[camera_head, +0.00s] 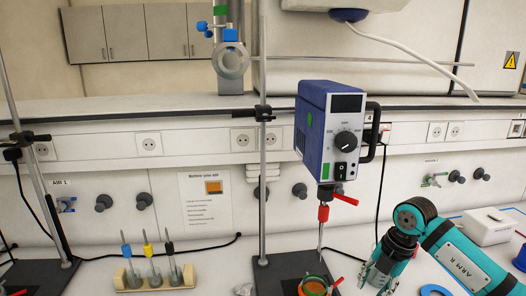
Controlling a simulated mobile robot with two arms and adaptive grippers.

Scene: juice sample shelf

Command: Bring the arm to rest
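My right arm, teal and labelled "ARM R", comes in from the lower right and bends at a dark joint. Its gripper (375,282) points down at the bottom edge, with its fingers apart and nothing seen between them. It is to the right of a small round vessel with an orange-brown content (314,286), apart from it. My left gripper is not in view.
A blue overhead stirrer (331,130) hangs on a stand rod (262,190) above the vessel. A wooden rack (154,279) with several coloured-top tools stands left. A white box (493,227) stands right, behind my arm. Another stand (40,190) is far left.

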